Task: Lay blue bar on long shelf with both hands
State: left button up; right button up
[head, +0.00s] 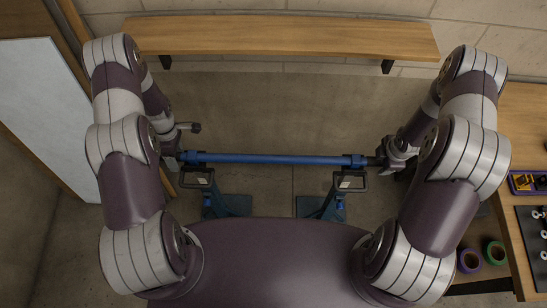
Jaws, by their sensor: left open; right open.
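The blue bar (270,159) lies level across two stands, with a darker blue collar near each end. The left stand (226,206) and the right stand (322,207) have blue feet on the floor. The long wooden shelf (280,36) is on the wall behind, and its visible top is empty. My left gripper (180,154) is open at the bar's left end. My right gripper (381,157) is open at the bar's right end. Both sets of fingers are small and partly hidden by my arms, so I cannot tell whether they touch the bar.
Dark brackets (387,66) hold the shelf. A pale board (45,110) leans at the left. A wooden bench (522,125) at the right carries a purple tray (528,183). Purple and green rings (494,252) lie below it. The space between bar and shelf looks clear.

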pick_arm(q)
jog(key=shift+c, duration=0.4)
pick_arm(e)
jog(key=shift+c, duration=0.3)
pick_arm(q)
grip_shut()
pick_arm(e)
grip_shut()
dwell(0.3)
